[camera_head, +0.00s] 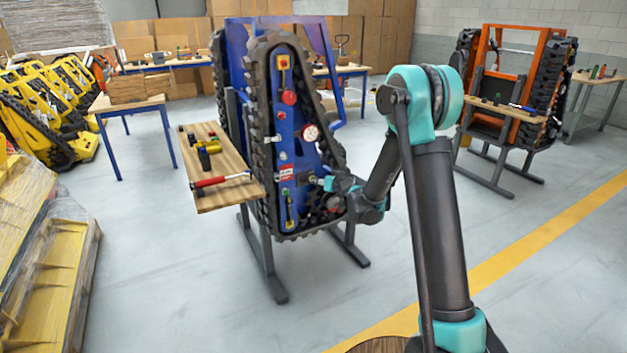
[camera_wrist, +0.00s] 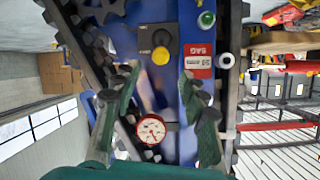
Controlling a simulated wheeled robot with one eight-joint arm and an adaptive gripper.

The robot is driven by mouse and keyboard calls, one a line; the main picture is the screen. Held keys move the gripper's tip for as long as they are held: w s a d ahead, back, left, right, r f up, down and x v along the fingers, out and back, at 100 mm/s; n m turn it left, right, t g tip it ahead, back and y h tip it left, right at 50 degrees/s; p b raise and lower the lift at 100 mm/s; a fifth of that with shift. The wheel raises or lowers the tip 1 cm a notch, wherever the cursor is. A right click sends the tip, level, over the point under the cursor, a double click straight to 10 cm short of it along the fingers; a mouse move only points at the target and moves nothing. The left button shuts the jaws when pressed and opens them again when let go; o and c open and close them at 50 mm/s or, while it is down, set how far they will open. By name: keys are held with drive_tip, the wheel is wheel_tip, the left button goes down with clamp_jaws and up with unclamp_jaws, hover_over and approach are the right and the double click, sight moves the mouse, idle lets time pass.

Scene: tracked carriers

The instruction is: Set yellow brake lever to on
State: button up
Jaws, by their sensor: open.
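The yellow brake lever shows in the wrist view as a round yellow knob (camera_wrist: 161,56) on a black plate (camera_wrist: 146,38), fixed to the blue panel (camera_wrist: 130,43) of an upright tracked carrier. My gripper (camera_wrist: 160,74) is open, with its two dark green fingers on either side of the view and the knob just beyond and between the tips. I see no contact with the knob. In the head view my gripper (camera_head: 328,183) is at the lower right of the carrier's panel (camera_head: 299,105); it and my arm hide the lever there. The lever's on or off position cannot be told.
Close by are a red sign (camera_wrist: 195,59), a green knob (camera_wrist: 206,19) and a white gauge (camera_wrist: 151,129). The black tracks (camera_head: 262,120) flank the panel. A wooden shelf (camera_head: 225,190) with tools stands left. An orange carrier (camera_head: 545,60) is far right. Floor between is clear.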

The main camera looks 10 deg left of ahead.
sight(309, 179)
drive_tip(key=x, duration=0.8)
drive_tip(key=shift+a, duration=0.15)
drive_tip(key=shift+c, duration=0.6)
clamp_jaws()
